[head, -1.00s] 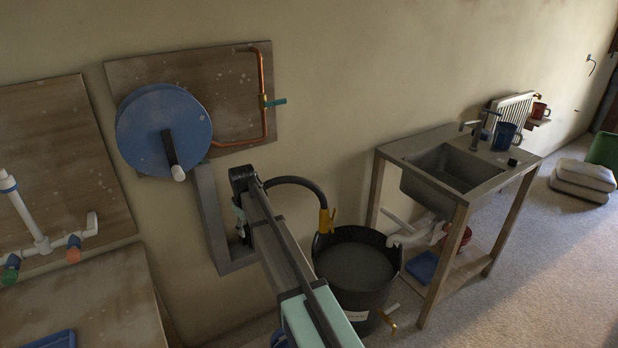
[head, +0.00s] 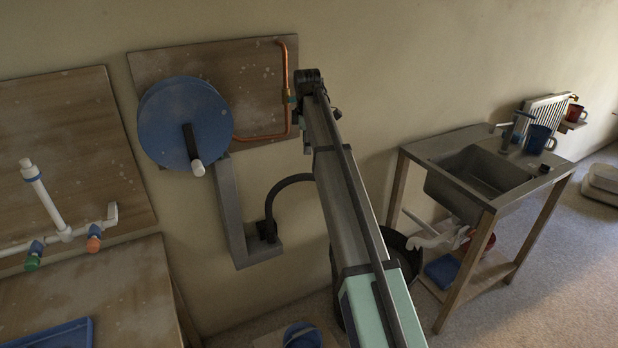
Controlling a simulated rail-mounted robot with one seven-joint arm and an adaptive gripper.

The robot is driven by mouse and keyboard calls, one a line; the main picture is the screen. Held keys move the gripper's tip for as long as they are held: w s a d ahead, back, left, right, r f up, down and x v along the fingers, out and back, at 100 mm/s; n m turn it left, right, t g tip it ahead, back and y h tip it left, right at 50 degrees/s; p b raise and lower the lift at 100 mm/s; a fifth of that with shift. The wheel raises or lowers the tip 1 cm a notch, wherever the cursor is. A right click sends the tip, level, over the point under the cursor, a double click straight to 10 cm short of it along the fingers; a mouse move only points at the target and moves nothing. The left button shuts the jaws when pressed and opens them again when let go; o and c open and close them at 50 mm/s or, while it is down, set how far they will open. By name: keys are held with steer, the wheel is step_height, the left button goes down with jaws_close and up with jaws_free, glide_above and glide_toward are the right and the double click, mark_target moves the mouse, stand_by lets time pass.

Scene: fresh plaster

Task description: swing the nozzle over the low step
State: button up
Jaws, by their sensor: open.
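The black curved hose (head: 284,184) rises from a dark base on the grey wall bracket (head: 240,243) and bends right behind my arm. Its nozzle is hidden behind my arm. My gripper (head: 308,88) is at the upper end of my arm, well above the hose base and beside the copper pipe (head: 287,62). It appears empty, and its fingertips are hard to make out. A low wooden surface (head: 268,342), possibly the low step, shows at the bottom edge with a round blue thing (head: 302,336) on it.
The black tub (head: 398,242) is partly hidden behind my arm. A sink bench (head: 430,147) stands to the right. The blue reel (head: 160,112) with its crank is mounted on a wall board at left. A workbench with a blue tray (head: 50,335) is at lower left.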

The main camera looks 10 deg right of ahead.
mark_target(307, 177)
steer(key=w+f+p, duration=0.1)
steer(key=f, duration=0.4)
steer(key=w+f+p, duration=0.1)
steer(key=f, duration=0.4)
steer(key=w+f+p, duration=0.1)
steer(key=f, duration=0.5)
steer(key=shift+d+p, duration=0.2)
steer(key=shift+p, duration=0.1)
steer(key=shift+r, duration=0.1)
jaws_close()
